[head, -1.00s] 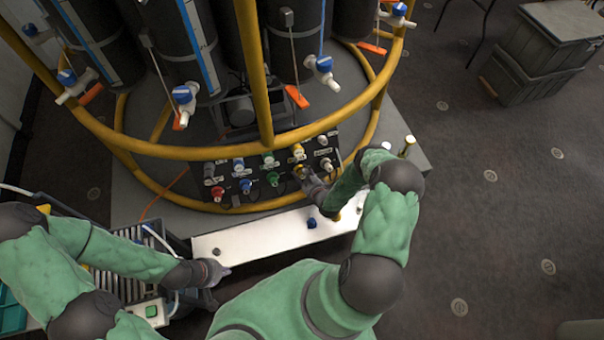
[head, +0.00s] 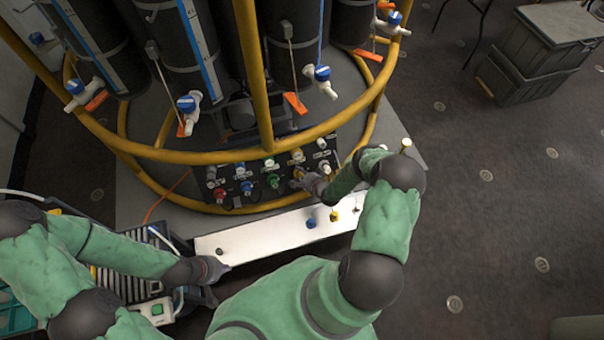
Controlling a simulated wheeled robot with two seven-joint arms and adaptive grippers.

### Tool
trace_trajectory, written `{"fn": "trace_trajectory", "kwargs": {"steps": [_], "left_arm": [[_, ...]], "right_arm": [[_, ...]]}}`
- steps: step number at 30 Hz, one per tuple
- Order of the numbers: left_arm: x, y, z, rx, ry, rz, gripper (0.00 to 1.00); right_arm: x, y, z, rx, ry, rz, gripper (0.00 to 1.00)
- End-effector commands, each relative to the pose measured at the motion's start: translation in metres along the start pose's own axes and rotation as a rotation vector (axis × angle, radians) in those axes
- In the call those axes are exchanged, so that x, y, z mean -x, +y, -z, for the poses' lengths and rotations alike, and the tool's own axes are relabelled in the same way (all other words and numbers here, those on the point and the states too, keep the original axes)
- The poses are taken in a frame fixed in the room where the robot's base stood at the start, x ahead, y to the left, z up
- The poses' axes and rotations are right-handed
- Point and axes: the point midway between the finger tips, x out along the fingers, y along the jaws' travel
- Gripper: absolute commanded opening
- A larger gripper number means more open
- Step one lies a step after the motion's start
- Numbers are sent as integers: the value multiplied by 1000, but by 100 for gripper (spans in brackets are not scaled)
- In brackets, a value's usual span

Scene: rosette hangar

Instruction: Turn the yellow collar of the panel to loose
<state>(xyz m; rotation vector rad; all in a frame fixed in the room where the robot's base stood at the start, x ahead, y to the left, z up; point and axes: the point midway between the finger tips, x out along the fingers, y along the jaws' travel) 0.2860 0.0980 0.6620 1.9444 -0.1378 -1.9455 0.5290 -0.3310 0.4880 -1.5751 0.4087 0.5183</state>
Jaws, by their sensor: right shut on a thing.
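The dark panel (head: 258,190) stands low at the rosette frame, with two rows of coloured connectors. The lower row shows a yellow collar (head: 299,172), right of a green one (head: 273,181) and left of a pale one (head: 325,167). My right gripper (head: 301,181) is at the yellow collar and shut on it, covering part of it. The collar's setting is too small to read. My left gripper (head: 218,269) is at the left end of the white board, away from the panel; its fingers are too small to tell open or shut.
The white board (head: 270,236) in front of the panel carries a blue cap (head: 311,223) and a yellow one (head: 334,216). Yellow frame rails (head: 205,157) curve above the panel. Dark bottles with valves stand behind. Grey crates (head: 535,60) stand far right; the floor there is clear.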

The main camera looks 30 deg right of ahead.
Motion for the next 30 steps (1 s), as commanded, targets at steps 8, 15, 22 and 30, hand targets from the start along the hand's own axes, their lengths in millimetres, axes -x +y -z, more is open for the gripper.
{"fn": "trace_trajectory", "kwargs": {"steps": [8,15,22,30], "left_arm": [[14,5,0,0,0,0,0],[20,7,-1,0,0,0,0],[23,8,-1,0,0,0,0],[23,8,-1,0,0,0,0]], "right_arm": [[-1,-8,-3,221,-6,-43,17],[-1,-7,-4,339,-7,-74,17],[-2,-5,-5,390,-7,-89,17],[-2,-4,-6,400,-9,-93,17]]}}
